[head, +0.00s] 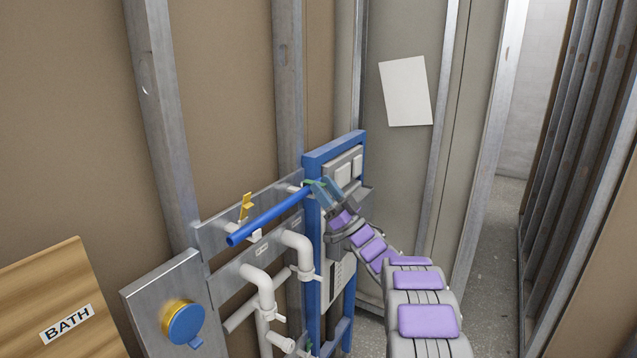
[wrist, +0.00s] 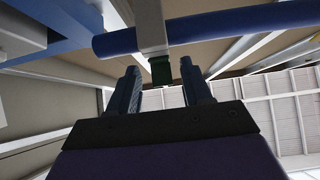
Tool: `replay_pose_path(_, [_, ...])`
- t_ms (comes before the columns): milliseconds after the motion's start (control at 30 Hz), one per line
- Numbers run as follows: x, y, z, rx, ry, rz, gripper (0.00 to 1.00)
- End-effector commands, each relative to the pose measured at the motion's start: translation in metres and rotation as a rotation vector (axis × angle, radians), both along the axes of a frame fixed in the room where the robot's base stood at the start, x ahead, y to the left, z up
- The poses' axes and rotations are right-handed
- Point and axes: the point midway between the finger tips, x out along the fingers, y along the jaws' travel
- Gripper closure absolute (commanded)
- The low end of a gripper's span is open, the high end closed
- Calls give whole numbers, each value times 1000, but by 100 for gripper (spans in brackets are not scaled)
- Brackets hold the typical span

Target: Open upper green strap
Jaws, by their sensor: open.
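The green strap (head: 313,183) shows as a small green piece at the right end of the blue pipe (head: 268,218), beside the blue frame. My gripper (head: 323,187) is right at it and partly covers it. In the wrist view, a dark green piece (wrist: 160,71) hangs below a pale metal bracket under the blue pipe (wrist: 225,25). It lies between the two fingertips of my open gripper (wrist: 159,76), with a gap visible on each side. I cannot tell whether any finger touches it.
A yellow strap (head: 245,206) stands up, open, on the left part of the metal rail (head: 222,228). White pipes (head: 260,285) run below. The blue frame (head: 310,235) stands close to my arm. A blue round cap (head: 186,324) and a BATH sign (head: 66,324) are at lower left.

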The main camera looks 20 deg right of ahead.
Motion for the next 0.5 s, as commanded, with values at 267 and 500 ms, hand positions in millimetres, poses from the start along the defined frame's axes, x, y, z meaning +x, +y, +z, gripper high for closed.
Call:
replay_pose_path(267, [15,10,18,0,-1,1,51])
replay_pose_path(500, [16,11,20,1,0,1,51])
